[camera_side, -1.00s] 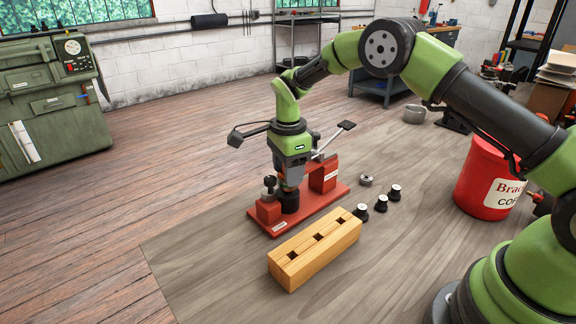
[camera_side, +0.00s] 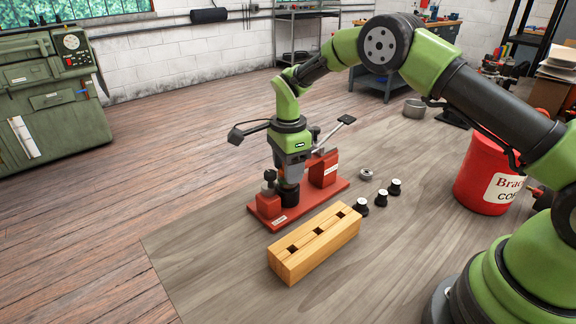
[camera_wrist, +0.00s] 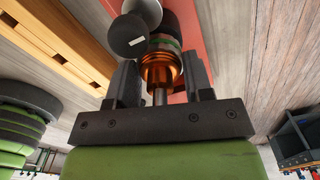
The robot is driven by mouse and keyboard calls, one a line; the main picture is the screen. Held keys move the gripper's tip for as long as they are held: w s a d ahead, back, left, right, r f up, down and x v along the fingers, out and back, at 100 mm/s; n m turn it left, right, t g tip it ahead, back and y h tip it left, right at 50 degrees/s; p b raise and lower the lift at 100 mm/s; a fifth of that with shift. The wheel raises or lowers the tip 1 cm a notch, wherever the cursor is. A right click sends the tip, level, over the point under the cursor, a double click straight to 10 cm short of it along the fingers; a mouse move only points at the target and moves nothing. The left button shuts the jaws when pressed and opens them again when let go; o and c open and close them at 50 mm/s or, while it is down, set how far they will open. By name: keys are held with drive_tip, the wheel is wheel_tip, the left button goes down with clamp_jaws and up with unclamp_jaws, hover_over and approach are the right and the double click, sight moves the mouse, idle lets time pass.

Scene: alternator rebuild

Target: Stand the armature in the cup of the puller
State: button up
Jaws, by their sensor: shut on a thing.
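My gripper (camera_wrist: 161,85) is shut on the armature, whose copper commutator (camera_wrist: 160,68) and steel shaft end show between the fingers in the wrist view. The red puller (camera_side: 325,168) stands on a red base in the side view. My gripper (camera_side: 290,172) points straight down over the front part of this base, just above a black cylinder (camera_side: 289,194). The armature is upright under the gripper. Its lower end is hidden, and I cannot tell how deep it sits in the cup. A round black knob (camera_side: 269,175) stands close to the left of the fingers.
A wooden block (camera_side: 315,247) with square holes lies in front of the puller. Several small black-and-silver parts (camera_side: 379,199) and a metal ring (camera_side: 366,174) lie to the right. A red coffee can (camera_side: 484,177) stands farther right. The floor mat at front left is clear.

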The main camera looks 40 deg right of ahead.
drive_tip(key=shift+f, duration=0.1)
drive_tip(key=o, duration=1.4)
drive_tip(key=shift+r, duration=4)
drive_tip(key=shift+r, duration=0.1)
